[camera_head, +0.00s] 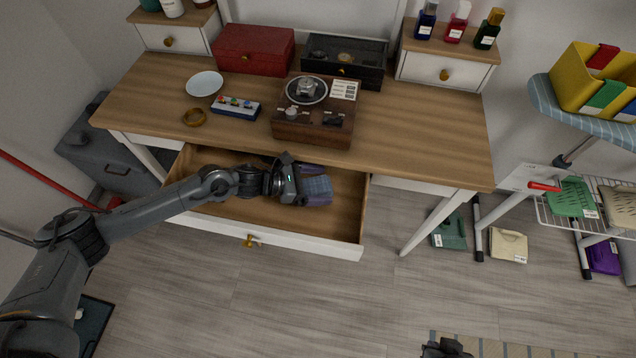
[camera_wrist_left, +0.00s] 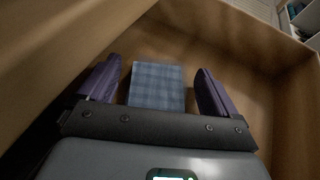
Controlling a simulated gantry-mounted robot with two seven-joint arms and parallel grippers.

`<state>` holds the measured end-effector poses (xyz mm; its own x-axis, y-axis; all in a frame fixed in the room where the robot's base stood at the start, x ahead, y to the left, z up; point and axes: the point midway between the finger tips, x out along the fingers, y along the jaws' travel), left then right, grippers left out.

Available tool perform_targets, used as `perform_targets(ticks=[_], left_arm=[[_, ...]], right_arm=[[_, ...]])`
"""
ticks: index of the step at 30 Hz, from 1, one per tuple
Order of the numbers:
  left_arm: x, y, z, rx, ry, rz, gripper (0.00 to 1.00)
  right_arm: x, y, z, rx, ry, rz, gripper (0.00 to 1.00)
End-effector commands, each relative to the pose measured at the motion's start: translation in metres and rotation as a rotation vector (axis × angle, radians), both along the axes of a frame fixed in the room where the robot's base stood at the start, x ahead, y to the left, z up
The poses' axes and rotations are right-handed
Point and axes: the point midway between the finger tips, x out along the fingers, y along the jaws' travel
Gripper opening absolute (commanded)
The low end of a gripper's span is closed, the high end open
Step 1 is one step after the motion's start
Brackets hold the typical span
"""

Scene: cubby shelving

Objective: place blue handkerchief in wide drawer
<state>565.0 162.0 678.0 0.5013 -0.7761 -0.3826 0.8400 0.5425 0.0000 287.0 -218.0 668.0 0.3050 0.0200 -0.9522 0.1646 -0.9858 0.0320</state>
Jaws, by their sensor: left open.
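The blue plaid handkerchief (camera_head: 318,186) lies folded on the floor of the wide drawer (camera_head: 240,208), which is pulled open under the desk. It also shows in the left wrist view (camera_wrist_left: 157,84). My left gripper (camera_head: 326,185) is inside the drawer, with its purple fingers on either side of the handkerchief. In the left wrist view the gripper (camera_wrist_left: 158,70) is open, with gaps between the cloth and both fingers. A dark part that looks like my right gripper (camera_head: 446,348) shows at the bottom edge of the head view; its fingers cannot be made out.
The drawer front has a brass knob (camera_head: 252,240). A wire rack (camera_head: 590,225) stands right; open floor lies in front.

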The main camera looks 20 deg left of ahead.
Motion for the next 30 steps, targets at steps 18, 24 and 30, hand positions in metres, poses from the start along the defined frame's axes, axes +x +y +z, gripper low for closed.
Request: perform_targets(ticks=[18,24,30], left_arm=[[-0.044,0.068,0.037,0.003,0.001,0.001,0.93],[-0.056,0.086,0.045,0.002,0.002,0.000,0.93],[-0.060,0.093,0.049,-0.001,-0.001,0.000,0.93]], right_arm=[[0.000,-0.001,0.030,-0.005,-0.002,0.004,0.00],[0.000,-0.001,0.035,-0.004,-0.002,0.003,0.00],[0.000,0.000,0.036,-0.001,-0.002,0.001,0.00]])
